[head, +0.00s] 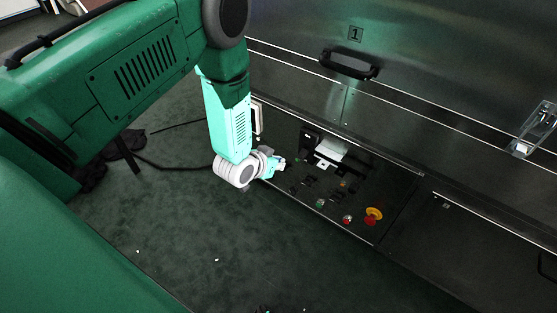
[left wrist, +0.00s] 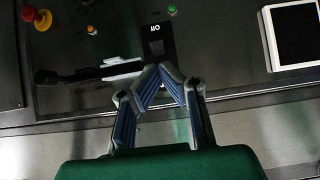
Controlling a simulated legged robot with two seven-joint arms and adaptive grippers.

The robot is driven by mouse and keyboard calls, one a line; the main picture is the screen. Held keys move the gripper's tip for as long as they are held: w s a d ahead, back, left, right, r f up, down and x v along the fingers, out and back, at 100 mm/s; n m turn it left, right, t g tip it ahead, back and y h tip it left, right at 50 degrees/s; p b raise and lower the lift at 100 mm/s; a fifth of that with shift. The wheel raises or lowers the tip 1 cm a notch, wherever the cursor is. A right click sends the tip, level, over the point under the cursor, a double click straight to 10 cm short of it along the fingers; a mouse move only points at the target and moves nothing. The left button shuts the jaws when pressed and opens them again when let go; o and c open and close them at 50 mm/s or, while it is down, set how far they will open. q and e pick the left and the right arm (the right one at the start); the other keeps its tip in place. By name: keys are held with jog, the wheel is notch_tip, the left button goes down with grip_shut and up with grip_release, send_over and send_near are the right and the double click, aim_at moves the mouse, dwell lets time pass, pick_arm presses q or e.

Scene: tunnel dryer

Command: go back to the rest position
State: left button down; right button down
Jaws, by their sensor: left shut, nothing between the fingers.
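My left gripper (head: 279,164) is in front of the dark control panel (head: 392,196) of the dryer, near the panel's left end. In the left wrist view its two fingers (left wrist: 160,72) meet at the tips, shut with nothing between them. Beyond the fingertips is a dark switch plate (left wrist: 157,42) marked with upside-down lettering. I cannot tell whether the fingertips touch it.
The panel carries a red knob on a yellow base (head: 373,214), a red button (head: 347,219) and a green button (head: 320,203). A black door handle (head: 348,64) sticks out above. Dark green floor (head: 240,262) lies open below.

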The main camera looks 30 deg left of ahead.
pick_arm(q)
jog(key=s+d+r+g+p, duration=0.1)
jog(key=s+g, duration=0.2)
jog(key=s, duration=0.8)
jog(key=s+d+r+g+p, duration=0.1)
jog(key=s+g+p, duration=0.1)
jog(key=s, duration=0.9)
jog(key=s+d+r+g+y+p, duration=0.1)
jog(key=s+g, duration=0.3)
jog(key=s, duration=0.7)
jog(key=shift+d+r+g+p, duration=0.25)
jog(key=shift+r+g+p, duration=0.2)
jog(key=shift+p, duration=0.3)
jog(key=shift+r, duration=0.1)
